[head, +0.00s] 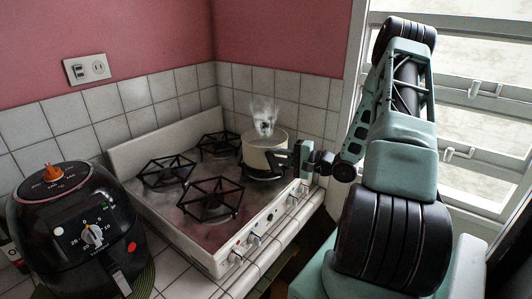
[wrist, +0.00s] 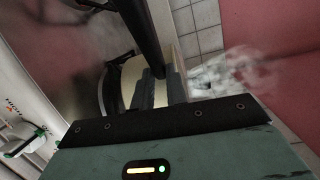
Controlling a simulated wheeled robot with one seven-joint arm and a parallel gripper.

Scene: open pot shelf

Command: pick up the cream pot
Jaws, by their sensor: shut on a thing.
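The cream pot (head: 257,148) stands upright at the back right burner of the stove, with pale steam rising above it. My gripper (head: 280,160) reaches in from the right and is shut on the pot at its near right side. In the wrist view, the two grey fingers of my gripper (wrist: 160,88) are close together against the pot (wrist: 131,78), with a dark bar running up from between them.
The white stove (head: 187,243) has several black burner grates (head: 211,199) and front knobs. A black air fryer (head: 75,225) stands at the left. Tiled walls (head: 75,118) close off the back. A window (head: 480,110) is at the right, behind my arm.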

